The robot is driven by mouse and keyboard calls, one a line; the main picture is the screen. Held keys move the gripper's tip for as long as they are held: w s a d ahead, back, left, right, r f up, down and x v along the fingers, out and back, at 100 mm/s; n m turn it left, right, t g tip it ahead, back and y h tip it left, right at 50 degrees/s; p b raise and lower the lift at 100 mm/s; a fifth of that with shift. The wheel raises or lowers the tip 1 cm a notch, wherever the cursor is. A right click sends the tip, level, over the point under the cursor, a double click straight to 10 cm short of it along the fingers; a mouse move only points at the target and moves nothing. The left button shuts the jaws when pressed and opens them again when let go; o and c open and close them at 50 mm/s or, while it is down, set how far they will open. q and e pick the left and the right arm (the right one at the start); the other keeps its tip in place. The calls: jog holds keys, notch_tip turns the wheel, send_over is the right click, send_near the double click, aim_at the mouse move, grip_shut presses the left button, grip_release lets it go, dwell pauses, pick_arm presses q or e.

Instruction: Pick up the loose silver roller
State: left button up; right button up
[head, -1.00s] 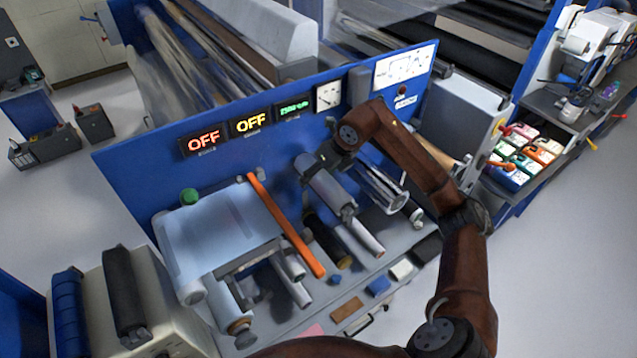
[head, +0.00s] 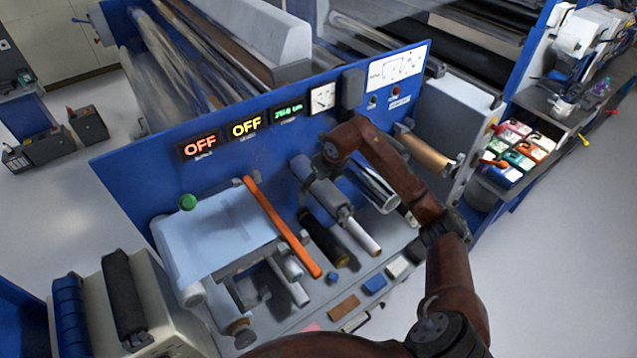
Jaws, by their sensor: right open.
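A shiny silver roller (head: 379,193) lies at the blue panel, partly hidden behind my right forearm. A duller grey roller (head: 318,186) with a pale shaft end lies just left of it; I cannot tell which one is loose. My right gripper (head: 318,170) is open, near the panel above the back end of the grey roller. Its fingers are small and dark, and I cannot tell whether they touch anything. My left gripper is not in view.
A black roller (head: 322,238) and an orange bar (head: 283,228) lie to the left, beside a pale blue film sheet (head: 215,235). A copper-coloured roller (head: 425,152) is on the right. Small blocks, one blue (head: 374,285), sit along the front edge. The floor at right is clear.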

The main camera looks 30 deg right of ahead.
jog(key=c, duration=1.8)
